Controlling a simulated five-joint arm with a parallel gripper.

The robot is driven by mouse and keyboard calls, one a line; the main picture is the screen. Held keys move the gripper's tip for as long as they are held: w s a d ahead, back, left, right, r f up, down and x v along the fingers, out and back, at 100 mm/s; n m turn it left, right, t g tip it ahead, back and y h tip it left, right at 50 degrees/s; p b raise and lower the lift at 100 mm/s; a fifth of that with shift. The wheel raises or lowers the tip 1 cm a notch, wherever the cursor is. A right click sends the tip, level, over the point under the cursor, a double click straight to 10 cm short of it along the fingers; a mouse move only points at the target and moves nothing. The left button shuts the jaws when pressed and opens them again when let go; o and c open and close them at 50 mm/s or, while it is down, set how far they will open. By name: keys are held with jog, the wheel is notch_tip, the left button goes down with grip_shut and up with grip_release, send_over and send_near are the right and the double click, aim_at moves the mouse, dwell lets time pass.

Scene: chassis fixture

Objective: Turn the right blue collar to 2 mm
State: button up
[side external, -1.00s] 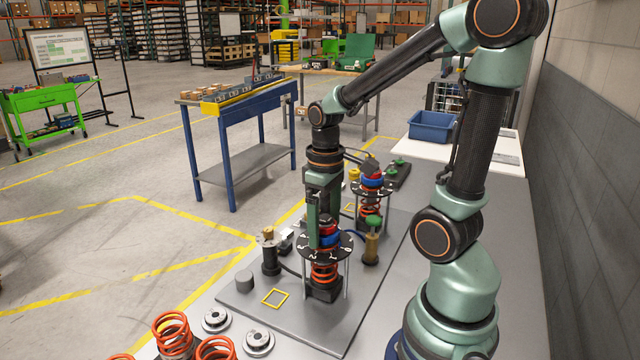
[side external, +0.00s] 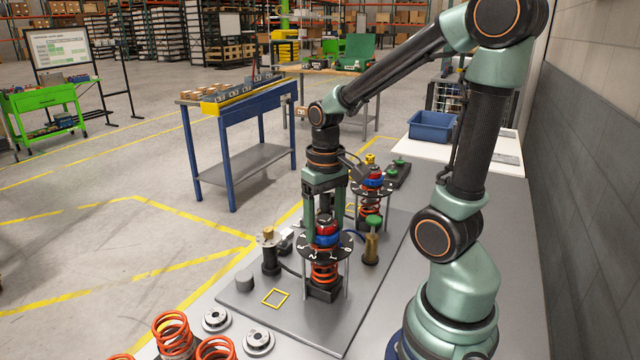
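Two upright spring units stand on the grey plate. The nearer one has a blue collar (side external: 327,240) with a red part (side external: 327,228) on top, above a black dial disc (side external: 311,248) with white numbers and an orange spring (side external: 324,271). The farther one, to the right in the picture, has another blue collar (side external: 372,184) above its own spring. My gripper (side external: 322,237) points straight down over the nearer unit, its two fingers on either side of the red part and blue collar. Whether the fingers press on the collar is unclear. The numbers are too small to read surely.
A brass post with a green top (side external: 373,222) stands close right of the nearer unit. A black post (side external: 270,254) and a grey cylinder (side external: 244,280) stand to its left. Loose orange springs (side external: 172,331) and metal discs (side external: 258,342) lie in front. A blue bin (side external: 433,126) is behind.

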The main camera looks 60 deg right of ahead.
jog(key=n, duration=0.9)
jog(key=shift+r, duration=0.1)
jog(key=n, duration=0.3)
jog(key=shift+n, duration=2.7)
jog(key=o, duration=1.3)
